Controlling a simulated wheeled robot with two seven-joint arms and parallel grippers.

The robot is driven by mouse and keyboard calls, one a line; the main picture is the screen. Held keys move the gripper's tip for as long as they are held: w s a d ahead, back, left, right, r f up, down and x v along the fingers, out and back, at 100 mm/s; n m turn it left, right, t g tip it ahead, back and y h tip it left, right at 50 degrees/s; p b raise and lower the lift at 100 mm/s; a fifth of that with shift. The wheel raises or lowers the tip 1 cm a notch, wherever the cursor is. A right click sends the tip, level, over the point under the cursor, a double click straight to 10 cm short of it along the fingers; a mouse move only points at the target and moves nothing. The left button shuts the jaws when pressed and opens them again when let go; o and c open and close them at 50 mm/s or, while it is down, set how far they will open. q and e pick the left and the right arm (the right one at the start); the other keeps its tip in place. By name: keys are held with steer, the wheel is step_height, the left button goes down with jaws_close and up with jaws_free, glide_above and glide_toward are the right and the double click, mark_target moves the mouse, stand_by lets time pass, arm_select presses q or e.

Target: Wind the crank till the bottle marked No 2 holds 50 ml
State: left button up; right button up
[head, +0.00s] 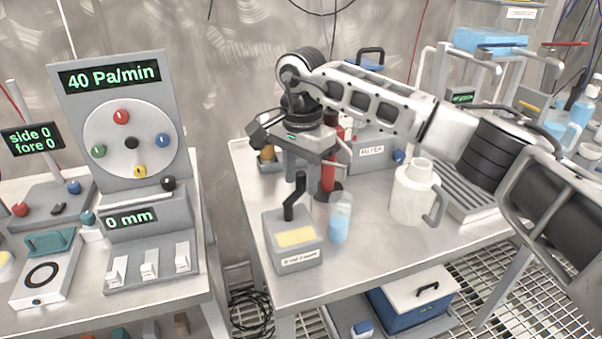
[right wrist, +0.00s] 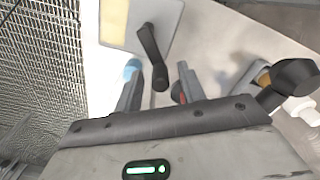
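A grey box (head: 283,258) with a yellow panel and a black crank (head: 291,208) on top stands near the front left of the middle table. A clear bottle (head: 340,218) with blue liquid stands just right of it; no number is readable on it. My right gripper (head: 315,172) is above them, pointing down. In the right wrist view its fingers (right wrist: 159,72) are apart, with the crank handle (right wrist: 152,48) showing between their tips; I cannot tell whether they touch it. The bottle's blue part shows behind the left finger. My left gripper is out of view.
A red cylinder (head: 328,178) stands behind the crank box. A dial panel (head: 131,130) reads 40 Pa/min on the left table. A gap separates the tables.

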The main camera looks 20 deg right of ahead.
jaws_close()
steer(key=shift+s+d+m, duration=0.15)
steer(key=shift+s+m, duration=0.1)
steer(key=shift+m, duration=0.55)
steer(key=shift+s+d+m, duration=0.15)
steer(key=shift+s+m, duration=0.05)
steer(key=shift+m, duration=0.6)
jaws_free()
step_height(320, 180, up, 16)
